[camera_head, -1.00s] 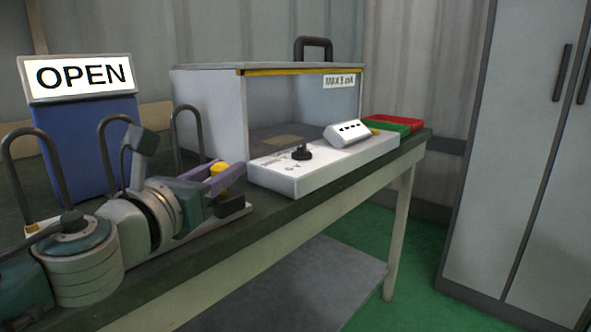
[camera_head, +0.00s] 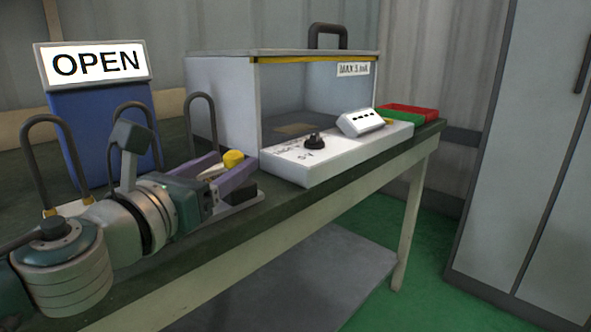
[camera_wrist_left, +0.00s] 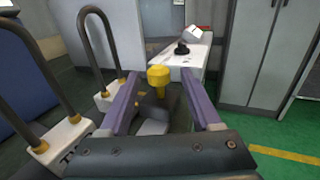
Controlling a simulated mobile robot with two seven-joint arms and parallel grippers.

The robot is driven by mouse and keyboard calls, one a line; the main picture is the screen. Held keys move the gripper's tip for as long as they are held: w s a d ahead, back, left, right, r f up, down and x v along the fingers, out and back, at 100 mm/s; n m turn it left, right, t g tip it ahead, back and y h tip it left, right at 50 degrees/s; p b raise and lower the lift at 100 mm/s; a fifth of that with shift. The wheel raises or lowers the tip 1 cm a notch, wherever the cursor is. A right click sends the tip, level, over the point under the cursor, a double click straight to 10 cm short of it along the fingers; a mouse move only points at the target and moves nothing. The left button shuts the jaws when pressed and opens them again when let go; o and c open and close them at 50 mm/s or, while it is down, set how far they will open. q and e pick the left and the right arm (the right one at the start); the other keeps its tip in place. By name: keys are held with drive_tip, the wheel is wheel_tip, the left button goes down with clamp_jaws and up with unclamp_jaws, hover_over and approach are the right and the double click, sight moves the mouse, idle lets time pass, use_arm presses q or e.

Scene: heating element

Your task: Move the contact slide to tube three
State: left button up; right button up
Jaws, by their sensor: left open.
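The contact slide shows as a yellow knob (camera_head: 233,158), also in the left wrist view (camera_wrist_left: 159,76), with a grey part below it. Dark U-shaped tubes stand in a row on the bench: a left one (camera_head: 33,160), a middle one (camera_head: 110,135) and a right one (camera_head: 188,120). Two show in the left wrist view. I cannot read which is tube three. My left gripper (camera_head: 230,170), with purple fingers, is open. Its fingers lie on either side of the knob, with gaps visible in the left wrist view. My right gripper is not in view.
A blue stand with an OPEN sign (camera_head: 97,63) is behind the tubes. A grey hooded box (camera_head: 222,95) and a white control panel (camera_head: 335,155) with a black dial (camera_head: 313,142) lie to the right. Green and red trays (camera_head: 408,112) sit at the bench's far end.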

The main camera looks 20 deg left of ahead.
use_arm(q)
drive_tip(key=s, duration=0.5)
drive_tip(key=shift+s+f, duration=0.1)
drive_tip(key=shift+s, duration=0.85)
drive_tip(key=shift+r, duration=0.2)
